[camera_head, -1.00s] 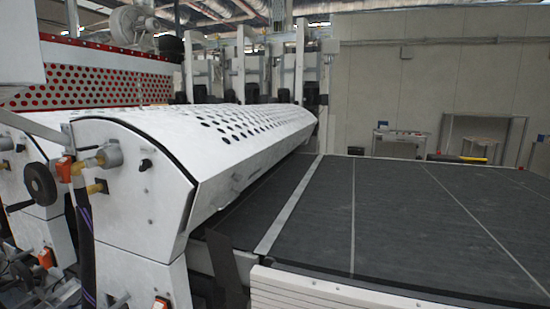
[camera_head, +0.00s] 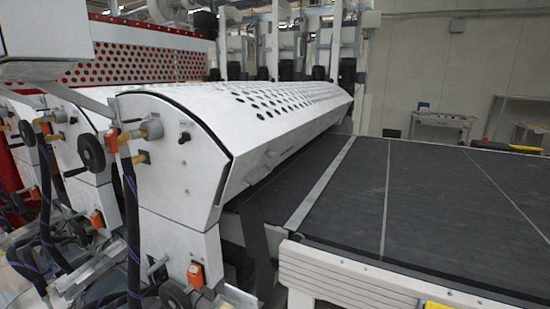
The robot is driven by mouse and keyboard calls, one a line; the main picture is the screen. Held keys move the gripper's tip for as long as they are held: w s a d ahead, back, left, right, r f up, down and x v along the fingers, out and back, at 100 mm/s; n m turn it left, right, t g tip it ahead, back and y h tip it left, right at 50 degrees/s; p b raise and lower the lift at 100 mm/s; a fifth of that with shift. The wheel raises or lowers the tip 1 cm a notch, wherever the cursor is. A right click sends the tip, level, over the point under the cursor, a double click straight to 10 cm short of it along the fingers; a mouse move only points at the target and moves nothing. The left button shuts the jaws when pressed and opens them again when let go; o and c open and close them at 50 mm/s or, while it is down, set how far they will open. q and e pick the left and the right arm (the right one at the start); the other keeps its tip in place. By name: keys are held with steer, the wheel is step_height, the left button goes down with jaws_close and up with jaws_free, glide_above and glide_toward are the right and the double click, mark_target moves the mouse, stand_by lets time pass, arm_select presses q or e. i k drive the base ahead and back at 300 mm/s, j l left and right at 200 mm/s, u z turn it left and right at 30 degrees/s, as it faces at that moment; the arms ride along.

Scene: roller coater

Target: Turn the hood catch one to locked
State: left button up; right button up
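The white perforated hood (camera_head: 215,110) of the roller coater spans the middle of the head view and appears closed over the machine. A small black knob-like fitting (camera_head: 184,138) sits on its near end panel (camera_head: 165,175). It may be hood catch one, but it is too small to tell for sure, and its turned position cannot be read. Neither of my grippers is in view.
A black handwheel (camera_head: 91,152), orange-and-brass fittings (camera_head: 111,140) and dark hoses (camera_head: 131,220) stand left of the end panel. The dark conveyor bed (camera_head: 420,200) with its white side frame (camera_head: 345,285) fills the right. Further white machine units stand at left.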

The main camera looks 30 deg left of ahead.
mark_target(270, 154)
steer(key=i+j+u, duration=0.15)
steer(key=i, duration=0.7)
